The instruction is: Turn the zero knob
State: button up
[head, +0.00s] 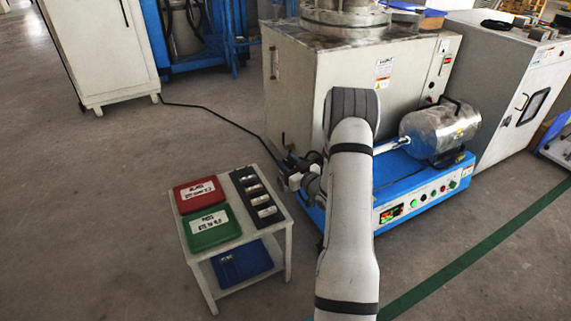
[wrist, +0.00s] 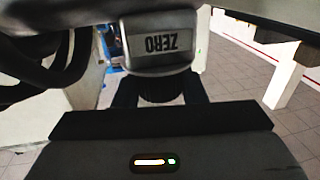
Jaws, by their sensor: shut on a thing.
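In the wrist view a grey box with an upside-down ZERO label (wrist: 160,45) fills the top middle. The dark ribbed zero knob (wrist: 161,90) sits just below this label. My gripper (wrist: 160,97) has its two dark fingers on either side of the knob and is shut on it. In the head view my gripper (head: 291,176) is at the left end of the blue tester (head: 385,212), beside my arm. The knob is too small and covered to make out there, and my arm hides part of the tester.
A small white table (head: 229,250) left of my gripper holds a red box (head: 203,193), a green box (head: 211,228) and a black tray (head: 245,178) with several pieces. A blue bin (head: 242,263) is on its lower shelf. A large grey cabinet (head: 300,95) stands behind. Black cables hang left in the wrist view.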

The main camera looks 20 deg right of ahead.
jog(key=n+g+y, duration=0.1)
jog(key=n+y, duration=0.1)
jog(key=y, duration=0.1)
jog(key=n+g+y, duration=0.2)
jog(key=y, duration=0.1)
jog(key=shift+n+y+p, duration=0.35)
jog(key=shift+n+y, duration=0.05)
jog(key=shift+a, duration=0.1)
jog(key=o, duration=1)
jog(key=shift+s+d, duration=0.25)
jog(key=shift+p+v, duration=1.55)
jog(key=shift+v, duration=2.05)
